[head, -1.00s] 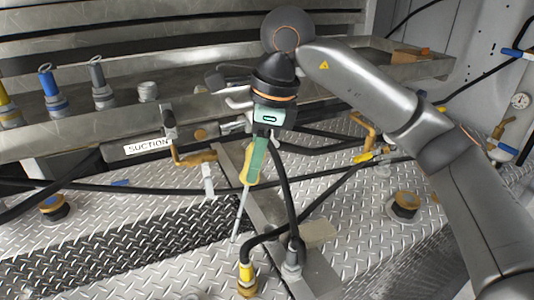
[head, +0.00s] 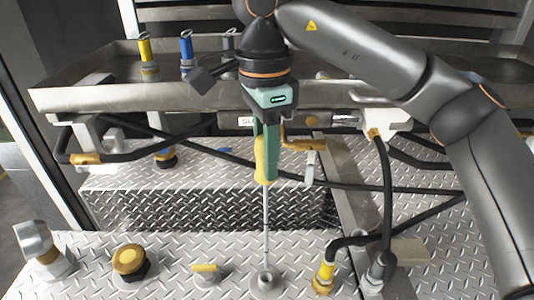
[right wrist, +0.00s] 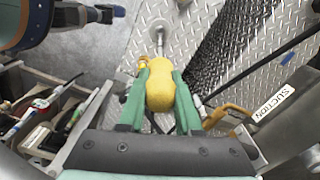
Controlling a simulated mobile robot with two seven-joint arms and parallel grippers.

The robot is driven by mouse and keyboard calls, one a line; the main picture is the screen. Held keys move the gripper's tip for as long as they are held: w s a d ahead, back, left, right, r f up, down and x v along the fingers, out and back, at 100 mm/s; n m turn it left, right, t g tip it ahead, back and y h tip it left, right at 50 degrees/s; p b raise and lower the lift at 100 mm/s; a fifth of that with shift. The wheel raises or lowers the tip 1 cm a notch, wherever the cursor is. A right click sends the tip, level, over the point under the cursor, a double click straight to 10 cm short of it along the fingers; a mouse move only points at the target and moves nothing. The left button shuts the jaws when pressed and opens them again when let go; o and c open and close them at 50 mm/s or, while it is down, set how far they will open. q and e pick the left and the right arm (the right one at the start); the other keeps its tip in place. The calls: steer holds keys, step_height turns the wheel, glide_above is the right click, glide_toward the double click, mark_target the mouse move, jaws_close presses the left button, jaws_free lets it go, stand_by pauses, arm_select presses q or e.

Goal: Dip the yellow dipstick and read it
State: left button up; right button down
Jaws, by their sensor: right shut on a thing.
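The yellow dipstick (head: 261,172) is held by its handle in my right gripper (head: 267,165), which is shut on it. Its thin metal rod (head: 266,222) hangs nearly upright. The lower end of the rod meets a small round metal port (head: 266,282) on the diamond plate; I cannot tell how deep it goes. In the right wrist view, the yellow handle (right wrist: 160,92) sits between the two green fingers. The port (right wrist: 160,28) shows beyond it. My left gripper is not in view.
A yellow-collared hose fitting (head: 324,277) and a grey hose fitting (head: 377,272) stand right of the port. A yellow-handled valve (head: 206,272) and a yellow-topped cap (head: 128,260) are to its left. A metal shelf (head: 110,97) with colored couplings runs behind.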

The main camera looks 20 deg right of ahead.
mark_target(266, 191)
steer(key=shift+f+b, duration=1.2)
steer(key=shift+f, duration=0.55)
steer(key=shift+f+b, duration=1.25)
steer(key=shift+f, duration=0.5)
